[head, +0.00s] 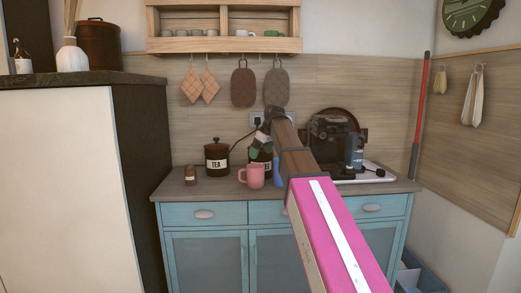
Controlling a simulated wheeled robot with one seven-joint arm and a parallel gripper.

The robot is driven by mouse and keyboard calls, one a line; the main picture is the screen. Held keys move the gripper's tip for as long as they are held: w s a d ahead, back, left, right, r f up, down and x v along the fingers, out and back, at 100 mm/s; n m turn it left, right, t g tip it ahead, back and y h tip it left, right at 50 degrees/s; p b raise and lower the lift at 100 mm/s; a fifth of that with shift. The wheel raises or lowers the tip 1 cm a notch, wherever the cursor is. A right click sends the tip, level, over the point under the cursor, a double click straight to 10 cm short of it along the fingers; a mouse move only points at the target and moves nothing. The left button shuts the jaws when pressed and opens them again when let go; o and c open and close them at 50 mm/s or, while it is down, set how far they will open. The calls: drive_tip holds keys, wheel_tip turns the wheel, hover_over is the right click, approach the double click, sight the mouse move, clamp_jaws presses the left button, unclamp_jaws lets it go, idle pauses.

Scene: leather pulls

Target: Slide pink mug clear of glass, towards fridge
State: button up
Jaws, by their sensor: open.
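The pink mug (252,176) stands upright near the front edge of the wooden counter, its handle to the left. A blue upright thing (277,171), perhaps the glass, is just right of the mug and partly hidden by my arm. I cannot tell if the two touch. My gripper (258,154) is open and points down above and behind the mug, apparently holding nothing. Its fingertips are small and hard to make out against a dark canister. A tall white-fronted unit with a dark side (142,180), perhaps the fridge, stands at the left.
A dark TEA canister (217,158) stands behind and left of the mug. A small brown jar (190,174) is further left. A coffee machine (328,138) and a grey-blue bottle (355,152) are at the right. The front counter between jar and mug looks clear.

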sight(254, 170)
drive_tip(key=x, duration=1)
drive_tip(key=shift+w+a+f, duration=0.15)
drive_tip(key=shift+w, duration=0.2)
drive_tip(key=c, duration=0.8)
drive_tip(key=shift+w+a, duration=0.2)
drive_tip(key=shift+a, duration=4.5)
drive_tip(key=shift+w+a, duration=0.15)
drive_tip(key=shift+a, duration=4.55)
drive_tip(key=shift+c, duration=0.2)
drive_tip(key=o, duration=0.8)
drive_tip(key=shift+o, duration=0.2)
